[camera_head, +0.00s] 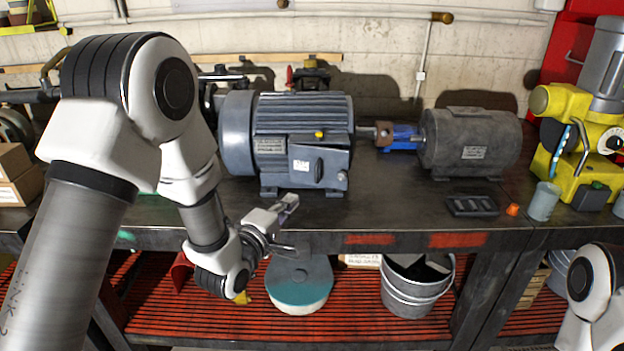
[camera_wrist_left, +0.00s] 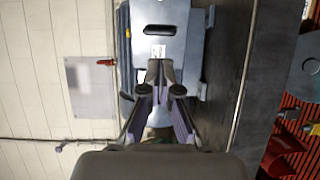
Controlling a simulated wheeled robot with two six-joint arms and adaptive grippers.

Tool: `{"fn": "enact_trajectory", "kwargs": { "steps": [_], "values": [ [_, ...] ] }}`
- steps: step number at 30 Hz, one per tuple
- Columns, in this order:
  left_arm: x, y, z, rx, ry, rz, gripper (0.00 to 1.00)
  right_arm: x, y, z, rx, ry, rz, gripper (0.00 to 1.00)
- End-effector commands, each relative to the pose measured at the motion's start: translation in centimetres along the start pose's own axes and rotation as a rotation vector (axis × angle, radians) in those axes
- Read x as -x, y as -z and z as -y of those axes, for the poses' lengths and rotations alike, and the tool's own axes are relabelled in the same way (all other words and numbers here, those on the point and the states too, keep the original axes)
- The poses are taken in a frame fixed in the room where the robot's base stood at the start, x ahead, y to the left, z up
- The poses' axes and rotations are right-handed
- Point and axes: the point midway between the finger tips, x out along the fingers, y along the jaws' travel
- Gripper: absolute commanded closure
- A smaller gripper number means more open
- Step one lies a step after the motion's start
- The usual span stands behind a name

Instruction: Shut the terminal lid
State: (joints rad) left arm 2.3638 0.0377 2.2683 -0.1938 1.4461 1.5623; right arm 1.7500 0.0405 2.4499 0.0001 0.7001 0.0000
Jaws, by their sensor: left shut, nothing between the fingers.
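The large blue-grey motor (camera_head: 300,115) stands on the bench at centre-left. Its terminal box is on the front side, and a grey lid (camera_head: 335,165) with a dark slot and a white label shows there. The head view does not clearly show the lid's angle. In the left wrist view a grey plate with a dark slot, apparently the lid (camera_wrist_left: 160,45), is beyond the fingertips. My left gripper (camera_head: 288,207) is shut and empty, in front of and below the box; it also shows in the left wrist view (camera_wrist_left: 159,68). I cannot tell whether it touches. My right gripper is out of view.
A blue coupling (camera_head: 402,137) joins the shaft to a dark grey motor (camera_head: 470,140). A black tray (camera_head: 472,206), an orange piece (camera_head: 512,210) and a grey cup (camera_head: 543,201) lie to the right. A yellow machine (camera_head: 568,130) stands far right. The bench front (camera_head: 400,215) is clear.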

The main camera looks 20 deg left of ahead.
Motion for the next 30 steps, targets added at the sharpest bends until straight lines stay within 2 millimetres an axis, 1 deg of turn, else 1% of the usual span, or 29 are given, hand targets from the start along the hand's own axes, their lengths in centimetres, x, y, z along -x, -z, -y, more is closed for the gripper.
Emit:
{"fn": "enact_trajectory", "kwargs": {
  "steps": [1,6,9,13,15,18,26,28,30],
  "values": [
    [-1.2,-0.1,-0.3,-0.002,-0.002,0.002,1.0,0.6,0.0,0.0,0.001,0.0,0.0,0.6],
    [-4.9,0.0,-0.3,-0.001,-0.002,0.001,1.0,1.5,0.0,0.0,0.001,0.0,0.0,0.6],
    [-7.0,-0.1,-0.3,-0.001,-0.001,0.002,1.0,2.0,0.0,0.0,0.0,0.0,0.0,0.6],
    [-9.1,-0.1,-0.2,0.0,0.0,0.001,1.0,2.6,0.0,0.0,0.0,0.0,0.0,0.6],
    [-9.7,0.0,-0.1,0.0,0.0,0.001,1.0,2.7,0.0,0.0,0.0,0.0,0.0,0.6],
    [-10.2,0.0,-0.1,0.001,-0.001,0.001,1.0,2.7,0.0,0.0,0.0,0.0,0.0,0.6],
    [-10.2,-0.1,0.0,0.001,0.0,0.001,1.0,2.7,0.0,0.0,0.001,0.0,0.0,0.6],
    [-10.4,-0.2,0.1,0.0,0.0,0.001,1.0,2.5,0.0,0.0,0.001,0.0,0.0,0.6],
    [-11.1,-0.6,0.3,-0.001,-0.001,0.002,1.0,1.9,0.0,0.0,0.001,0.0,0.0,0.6]
  ]
}}
